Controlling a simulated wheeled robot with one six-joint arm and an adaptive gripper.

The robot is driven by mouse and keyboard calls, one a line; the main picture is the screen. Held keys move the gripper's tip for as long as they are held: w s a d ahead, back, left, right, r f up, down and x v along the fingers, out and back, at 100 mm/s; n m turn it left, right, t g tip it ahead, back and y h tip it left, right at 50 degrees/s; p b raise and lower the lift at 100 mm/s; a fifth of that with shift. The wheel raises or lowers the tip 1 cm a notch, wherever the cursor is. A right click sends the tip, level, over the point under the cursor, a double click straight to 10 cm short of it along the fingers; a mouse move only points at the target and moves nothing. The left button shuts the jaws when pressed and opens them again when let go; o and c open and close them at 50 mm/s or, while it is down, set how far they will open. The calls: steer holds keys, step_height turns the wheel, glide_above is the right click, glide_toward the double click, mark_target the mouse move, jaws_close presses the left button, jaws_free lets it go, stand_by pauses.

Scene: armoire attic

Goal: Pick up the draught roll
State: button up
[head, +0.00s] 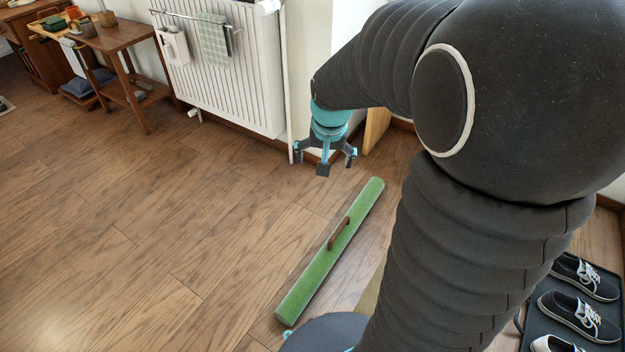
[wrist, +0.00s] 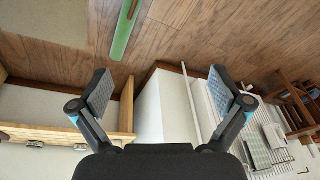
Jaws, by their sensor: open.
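The draught roll (head: 318,268) is a long green roll with a brown handle (head: 338,234) at its middle. It lies on the wooden floor, slanting from lower left to upper right in the head view. Part of it shows at the top of the wrist view (wrist: 122,36). My gripper (head: 325,165) is open and empty. It hangs above the floor beyond the far end of the roll, near the wall, and does not touch the roll. In the wrist view its two fingers (wrist: 167,90) are spread wide apart.
A white radiator (head: 222,75) with a towel stands at the wall behind. A wooden side table (head: 115,60) is at the upper left. Black shoes (head: 580,315) rest on a dark tray at the lower right. The floor left of the roll is clear.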

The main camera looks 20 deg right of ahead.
steer(key=w+d+f+m+g+b, duration=0.1)
steer(key=w+d+f, duration=0.15)
steer(key=f, duration=0.25)
steer(key=w+d+f+m, duration=0.1)
steer(key=w+f, duration=0.2)
steer(key=f, duration=0.2)
steer(key=m+g+b, duration=0.2)
steer(key=m, duration=0.2)
glide_above(340, 226)
step_height(340, 226, down, 26)
steer(key=shift+r, duration=0.1)
step_height(340, 226, down, 8)
steer(key=shift+r+b, duration=0.15)
steer(key=shift+b, duration=0.45)
steer(key=shift+s+a+f+b, duration=0.15)
steer(key=shift+f+b, duration=0.1)
steer(key=shift+f, duration=1.3)
steer(key=shift+s+a+f+b, duration=0.1)
steer(key=shift+f+b, duration=0.1)
steer(key=shift+f, duration=1.35)
steer(key=c, duration=1.8)
steer(key=shift+r, duration=0.1)
